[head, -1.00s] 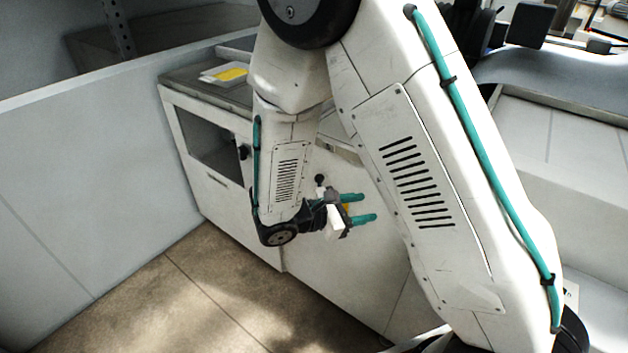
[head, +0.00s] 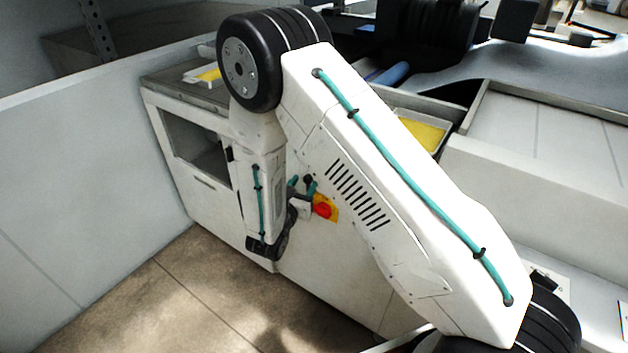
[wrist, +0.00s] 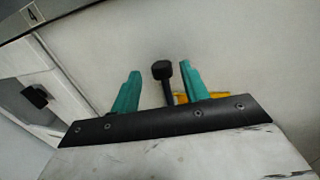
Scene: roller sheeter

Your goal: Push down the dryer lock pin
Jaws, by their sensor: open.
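The dryer lock pin appears to be the black knob on a short stem (wrist: 161,70) on the white machine panel. In the wrist view it stands between the two teal fingers of my gripper (wrist: 160,90), in line with the gap. I cannot tell whether the fingers touch it. In the head view the dark knob (head: 308,179) shows just above my gripper (head: 302,187), partly hidden by my arm. My gripper is open and empty.
A red switch on a yellow plate (head: 323,208) sits close to the right of my gripper. A dark opening (head: 197,150) is in the cabinet front at left. A yellow-filled tray (head: 422,131) lies on top. The floor (head: 170,290) in front is clear.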

